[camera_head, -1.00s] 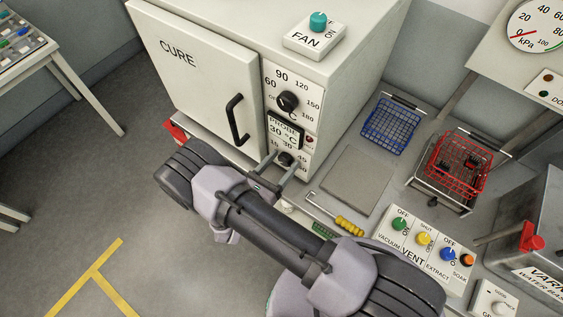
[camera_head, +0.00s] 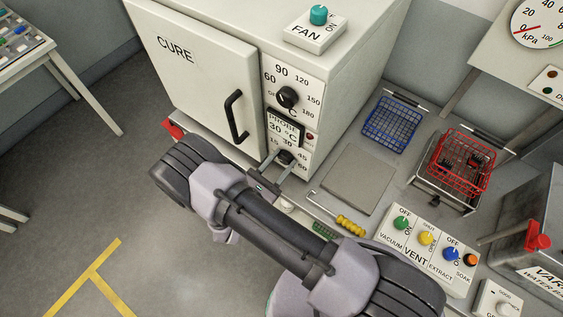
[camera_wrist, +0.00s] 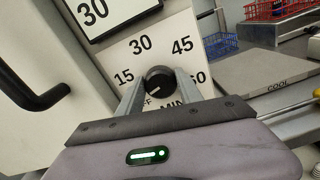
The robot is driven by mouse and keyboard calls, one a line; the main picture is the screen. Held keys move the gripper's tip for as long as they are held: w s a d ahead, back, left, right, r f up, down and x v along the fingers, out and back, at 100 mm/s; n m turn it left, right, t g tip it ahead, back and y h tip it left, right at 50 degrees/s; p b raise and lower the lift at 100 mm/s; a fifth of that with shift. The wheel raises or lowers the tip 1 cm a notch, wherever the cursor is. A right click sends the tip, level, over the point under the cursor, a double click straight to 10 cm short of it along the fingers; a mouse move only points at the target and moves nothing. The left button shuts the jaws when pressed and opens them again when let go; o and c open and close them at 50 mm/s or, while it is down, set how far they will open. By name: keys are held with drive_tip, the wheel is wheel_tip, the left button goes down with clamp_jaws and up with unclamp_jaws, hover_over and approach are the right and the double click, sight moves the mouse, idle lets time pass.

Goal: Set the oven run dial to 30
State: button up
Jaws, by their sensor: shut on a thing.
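The oven run dial (camera_wrist: 160,80) is a small black knob on the white lower panel of the CURE oven (camera_head: 185,60). Around it, the wrist view shows 15, 30, 45, 60, OFF and MIN. A pale mark on the knob appears to face down-left, toward OFF. My gripper (camera_wrist: 159,83) is shut on the dial, with one finger on each side. In the head view the dial (camera_head: 285,157) sits between the fingertips, and the fingers hide part of the lower markings.
A black temperature dial (camera_head: 288,97) and a probe display reading 30 °C (camera_head: 284,128) are above. The oven door handle (camera_head: 236,117) juts out at left. A yellow-handled tool (camera_head: 349,225) and a blue basket (camera_head: 390,125) are at right.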

drive_tip(key=m+b, duration=0.2)
drive_tip(key=m, duration=0.3)
drive_tip(key=shift+f+m, duration=0.15)
drive_tip(key=shift+m, duration=0.15)
drive_tip(key=m+b, duration=0.2)
drive_tip(key=m, duration=0.2)
drive_tip(key=shift+s+d+f, duration=0.1)
drive_tip(key=m+b, duration=0.3)
drive_tip(key=m, duration=0.2)
drive_tip(key=shift+f+m, duration=0.1)
drive_tip(key=shift+m, duration=0.3)
drive_tip(key=m+b, duration=0.2)
drive_tip(key=m, duration=0.2)
drive_tip(key=shift+b, duration=0.4)
drive_tip(key=shift+m, duration=0.4)
drive_tip(key=o, duration=1.4)
drive_tip(key=shift+c, duration=0.2)
